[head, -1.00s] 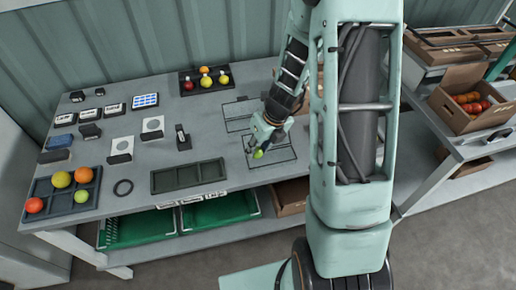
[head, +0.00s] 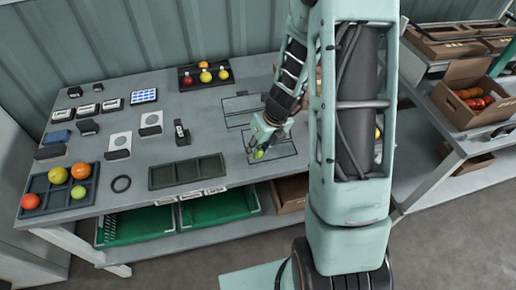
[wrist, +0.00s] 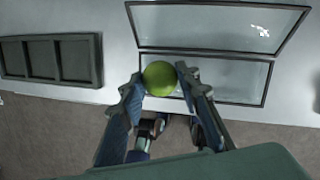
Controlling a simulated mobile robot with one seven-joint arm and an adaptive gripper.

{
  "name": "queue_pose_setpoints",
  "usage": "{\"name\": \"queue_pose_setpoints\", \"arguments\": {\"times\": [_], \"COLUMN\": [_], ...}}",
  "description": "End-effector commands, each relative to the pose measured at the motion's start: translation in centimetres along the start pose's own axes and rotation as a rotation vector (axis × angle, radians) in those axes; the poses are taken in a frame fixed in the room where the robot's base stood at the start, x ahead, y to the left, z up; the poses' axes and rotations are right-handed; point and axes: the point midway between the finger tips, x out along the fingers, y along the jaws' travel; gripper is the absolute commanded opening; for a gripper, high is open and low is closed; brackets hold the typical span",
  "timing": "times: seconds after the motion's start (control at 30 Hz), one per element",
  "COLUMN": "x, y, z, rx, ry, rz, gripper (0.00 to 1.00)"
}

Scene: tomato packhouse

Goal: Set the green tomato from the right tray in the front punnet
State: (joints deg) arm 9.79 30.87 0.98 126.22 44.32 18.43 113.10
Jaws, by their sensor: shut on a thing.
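My gripper (wrist: 160,88) is shut on a green tomato (wrist: 162,78), which shows between the fingertips in the wrist view. In the head view the green tomato (head: 259,154) hangs below my gripper (head: 263,140), over the left part of the front punnet (head: 288,153). The clear, dark-edged front punnet (wrist: 235,80) appears just right of the tomato in the wrist view. The exact height of the tomato above it is hard to tell. The back punnet (wrist: 215,28) lies behind it. The right tray is not clearly visible; my arm hides that part of the table.
An empty dark tray (head: 187,172) with three compartments lies left of the punnets. A left tray (head: 50,204) and a back tray (head: 188,83) hold several coloured fruits. Small boxes and cards cover the back left. A cardboard crate (head: 466,118) stands on the right bench.

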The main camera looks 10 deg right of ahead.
Motion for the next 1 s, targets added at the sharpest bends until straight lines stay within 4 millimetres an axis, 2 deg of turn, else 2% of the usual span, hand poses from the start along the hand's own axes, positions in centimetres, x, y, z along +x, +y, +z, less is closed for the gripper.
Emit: {"name": "queue_pose_setpoints", "arguments": {"times": [0.2, 0.23, 0.4, 0.6, 0.7, 1.0], "x": [0.01, 0.01, 0.01, 0.01, 0.01, 0.01], "y": [0.02, 0.02, 0.02, 0.02, 0.02, 0.02], "z": [0.00, 0.00, 0.00, -0.01, -0.01, 0.00], "rx": [0.000, 0.000, 0.000, 0.000, 0.000, 0.000], "ry": [0.000, 0.000, 0.000, 0.000, 0.000, 0.000], "rz": [0.000, 0.000, 0.000, 0.000, 0.000, 0.000], "gripper": [0.19, 0.34, 0.51, 0.50, 0.39, 0.39]}}
